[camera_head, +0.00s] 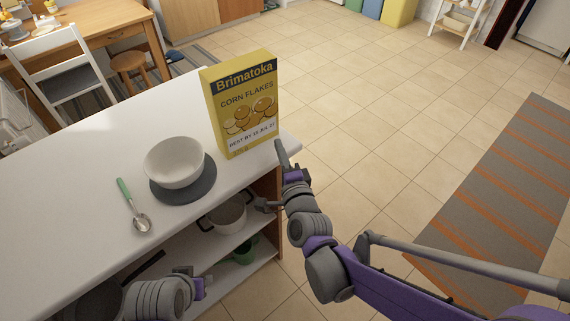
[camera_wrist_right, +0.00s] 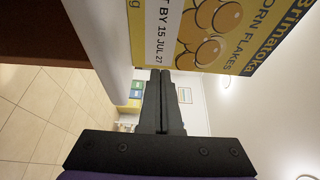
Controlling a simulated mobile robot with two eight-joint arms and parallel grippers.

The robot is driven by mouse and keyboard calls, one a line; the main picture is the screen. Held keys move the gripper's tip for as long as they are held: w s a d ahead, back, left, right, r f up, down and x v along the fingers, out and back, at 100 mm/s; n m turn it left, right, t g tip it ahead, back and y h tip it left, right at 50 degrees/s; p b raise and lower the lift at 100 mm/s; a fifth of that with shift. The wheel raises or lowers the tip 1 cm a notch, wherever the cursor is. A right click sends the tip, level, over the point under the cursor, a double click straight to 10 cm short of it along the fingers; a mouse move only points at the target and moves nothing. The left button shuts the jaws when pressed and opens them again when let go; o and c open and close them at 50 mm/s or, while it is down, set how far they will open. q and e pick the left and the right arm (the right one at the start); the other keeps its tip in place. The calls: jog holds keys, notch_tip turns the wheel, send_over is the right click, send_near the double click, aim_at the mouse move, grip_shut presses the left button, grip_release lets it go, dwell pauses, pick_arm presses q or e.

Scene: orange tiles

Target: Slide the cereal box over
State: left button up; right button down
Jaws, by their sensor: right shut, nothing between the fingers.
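The yellow cereal box (camera_head: 241,104) stands upright near the right end of the white counter, with its printed front towards me. It also fills the upper right of the right wrist view (camera_wrist_right: 218,33). My right gripper (camera_head: 280,152) is just right of the box's lower right edge, at the counter's end. Its fingers (camera_wrist_right: 160,84) are shut with nothing between them. I cannot tell whether they touch the box. My left arm shows at the bottom of the head view; its gripper's fingers cannot be made out clearly.
A white bowl (camera_head: 174,160) sits on a grey round mat (camera_head: 199,192) left of the box. A spoon with a green handle (camera_head: 132,205) lies further left. A pot (camera_head: 228,214) stands on the shelf below. The counter (camera_head: 105,130) is clear behind the bowl.

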aim_at(261, 130)
jog(key=w+a, duration=0.2)
jog(key=w, duration=0.1)
jog(key=shift+a, duration=0.2)
pick_arm(q)
jog(key=shift+f, duration=0.15)
pick_arm(e)
jog(key=shift+w+a, duration=0.45)
jog(key=shift+a, duration=0.15)
jog(key=shift+a, duration=0.1)
